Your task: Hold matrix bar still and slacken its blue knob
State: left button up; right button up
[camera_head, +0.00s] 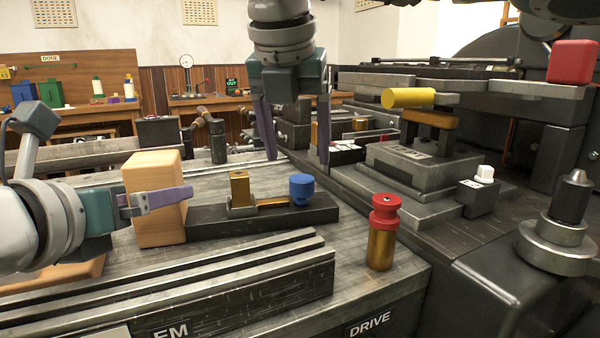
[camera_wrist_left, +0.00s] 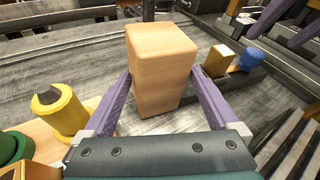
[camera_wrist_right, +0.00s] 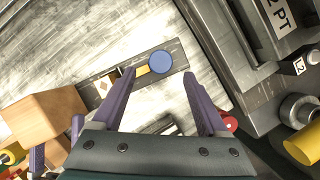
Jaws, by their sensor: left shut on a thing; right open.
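The matrix bar (camera_head: 265,222) is a dark bar lying on the grey metal bed, with a brass block (camera_head: 240,190) and a blue knob (camera_head: 301,188) toward its right end. A tall pale wooden block (camera_head: 152,172) stands at the bar's left end; I cannot tell if they are joined. My left gripper (camera_head: 155,198) is shut on this wooden block, with a finger on each side in the left wrist view (camera_wrist_left: 160,76). My right gripper (camera_head: 298,160) is open and empty, pointing down above the knob. In the right wrist view the blue knob (camera_wrist_right: 159,62) shows between its fingertips, apart from both.
A red-topped brass cylinder (camera_head: 382,232) stands right of the bar. Slotted rails (camera_head: 200,285) lie in front. The machine with a yellow-ended handle (camera_head: 408,98) and a small white-topped block (camera_head: 484,176) rises at the right. The bed behind the bar looks clear.

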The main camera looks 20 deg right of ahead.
aim_at(300, 178)
jog(key=shift+x, duration=2.65)
jog(key=shift+c, duration=0.3)
grip_shut()
